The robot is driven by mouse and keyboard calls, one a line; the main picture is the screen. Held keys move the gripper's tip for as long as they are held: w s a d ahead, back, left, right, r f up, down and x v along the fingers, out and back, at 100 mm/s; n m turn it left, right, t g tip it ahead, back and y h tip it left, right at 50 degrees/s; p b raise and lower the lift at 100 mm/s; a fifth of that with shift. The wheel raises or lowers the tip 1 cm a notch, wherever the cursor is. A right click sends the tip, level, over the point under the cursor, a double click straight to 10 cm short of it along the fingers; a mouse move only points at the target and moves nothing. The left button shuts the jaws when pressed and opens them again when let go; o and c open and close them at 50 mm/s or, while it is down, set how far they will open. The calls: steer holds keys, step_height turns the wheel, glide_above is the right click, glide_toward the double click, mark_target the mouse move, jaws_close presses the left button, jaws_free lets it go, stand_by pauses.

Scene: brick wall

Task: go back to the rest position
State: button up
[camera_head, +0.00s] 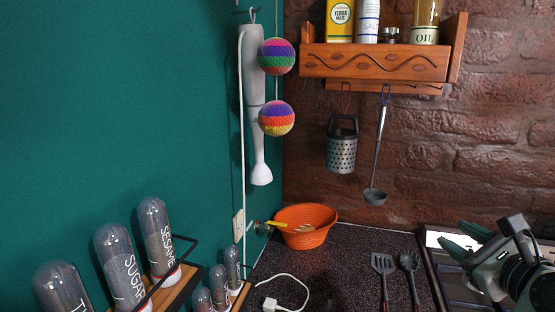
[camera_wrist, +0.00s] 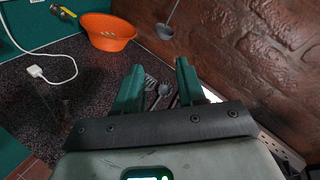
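My gripper (camera_head: 453,233) is at the lower right in the head view, over the stove edge, with its two green fingers apart. In the wrist view my gripper (camera_wrist: 159,68) also shows its fingers spread, with nothing between the tips. Beyond them, a slotted spatula (camera_head: 384,272) and a dark spoon (camera_head: 410,268) lie on the speckled counter. They also show between the fingers in the wrist view, where the spoon (camera_wrist: 162,91) is partly hidden by my gripper.
An orange bowl (camera_head: 305,227) stands at the back corner. A white plug with cable (camera_head: 271,303) lies on the counter. A grater (camera_head: 342,150) and a ladle (camera_head: 376,192) hang under the wooden shelf (camera_head: 375,63). Jars (camera_head: 121,265) stand at left.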

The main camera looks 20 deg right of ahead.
steer(key=s+a+f+n+g+y, duration=0.1)
steer(key=s+a+f+n+g, duration=0.15)
steer(key=f+n, duration=0.65)
steer(key=s+a+f+n+g+y, duration=0.1)
steer(key=s+a+f+n+g, duration=0.2)
steer(key=f+n, duration=0.6)
steer(key=s+a+f+n+g, duration=0.4)
steer(key=s+f, duration=0.4)
steer(key=f, duration=0.2)
steer(key=s+a+f+n+g+y, duration=0.1)
steer(key=s+a+f+n+g, duration=0.3)
steer(key=s+a+f+n, duration=0.2)
steer(key=s+f+n, duration=0.2)
steer(key=s+f, duration=0.1)
steer(key=f, duration=0.1)
steer(key=shift+s+a+n+g+b, duration=0.3)
steer(key=shift+a+n+g+b, duration=0.05)
steer(key=shift+a+n, duration=0.05)
